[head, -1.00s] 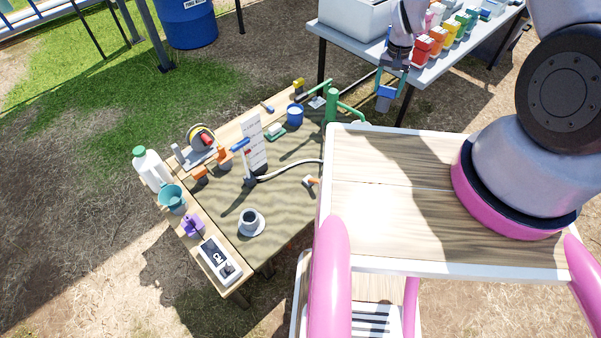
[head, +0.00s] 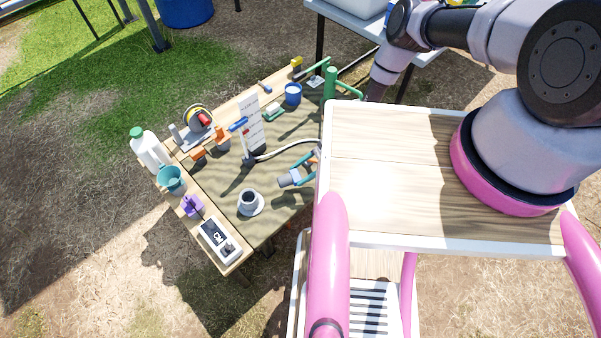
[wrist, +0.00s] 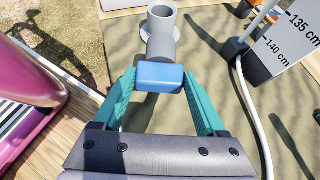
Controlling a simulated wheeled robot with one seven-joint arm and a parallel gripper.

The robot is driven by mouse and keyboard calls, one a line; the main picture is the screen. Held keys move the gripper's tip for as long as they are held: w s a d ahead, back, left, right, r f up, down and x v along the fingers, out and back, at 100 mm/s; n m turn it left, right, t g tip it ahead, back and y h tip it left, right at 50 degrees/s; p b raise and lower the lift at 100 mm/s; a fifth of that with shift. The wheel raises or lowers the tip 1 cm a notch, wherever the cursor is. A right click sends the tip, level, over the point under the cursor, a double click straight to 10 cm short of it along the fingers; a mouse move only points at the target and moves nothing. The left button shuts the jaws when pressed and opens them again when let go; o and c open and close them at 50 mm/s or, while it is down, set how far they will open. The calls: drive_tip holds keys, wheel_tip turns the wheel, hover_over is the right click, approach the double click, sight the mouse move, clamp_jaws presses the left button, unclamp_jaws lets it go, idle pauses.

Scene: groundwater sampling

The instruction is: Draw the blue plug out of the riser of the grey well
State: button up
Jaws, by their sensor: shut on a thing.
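The grey well (head: 250,203) stands on the bench with a round pale flange at its foot. Its riser mouth looks open and dark, with no blue in it. In the wrist view the well's riser (wrist: 162,11) shows at the top. My gripper (head: 298,171) is shut, its teal fingers on the blue plug (wrist: 159,76). The plug has a blue block and a grey cylindrical end (head: 284,181), which points towards the well. In the head view the plug is right of the well and apart from it. In the wrist view its grey end overlaps the riser.
A purple item (head: 191,205), a teal bucket (head: 171,180) and a meter (head: 219,240) line the bench's left edge. My pink-framed deck is close on the right.

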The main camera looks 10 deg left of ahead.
drive_tip(key=shift+f, duration=2.6)
drive_tip(key=o, duration=1.1)
drive_tip(key=shift+o, duration=0.2)
drive_tip(key=v, duration=1)
drive_tip(key=shift+d+r, duration=0.2)
drive_tip(key=shift+d, duration=0.1)
drive_tip(key=shift+w, duration=0.1)
